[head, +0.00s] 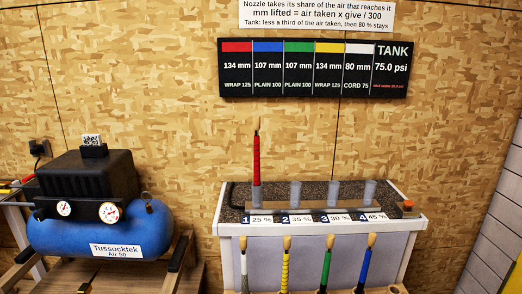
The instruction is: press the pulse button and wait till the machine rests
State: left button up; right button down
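A small red-orange button (407,204) sits on a box at the right end of the machine's bench (300,222); I take it as the pulse button. A red grip (257,160) stands upright at nozzle place 1 at the left. Grey, cup-like nozzles (333,192) stand empty at the other places. The board (313,68) reads 134, 107, 107, 134 and 80 mm, with the tank at 75.0 psi; its small red line is too small to read. Neither gripper is in view.
A blue compressor (100,230) with two gauges stands at the left. Yellow (286,265), green (325,268), blue (366,265) and white (244,268) grips stand in front of the bench. A notice (316,15) hangs above the board.

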aim_at(409, 203)
jog(key=i+l+u, duration=0.1)
jog(key=l, duration=0.25)
jog(key=i+l+u, duration=0.1)
jog(key=l, duration=0.25)
jog(key=i+l, duration=0.2)
jog(key=l, duration=0.15)
jog(key=i+l+u, duration=0.15)
jog(key=l, duration=0.25)
jog(key=l+u, duration=0.1)
jog(key=l, duration=0.25)
jog(key=i, duration=0.05)
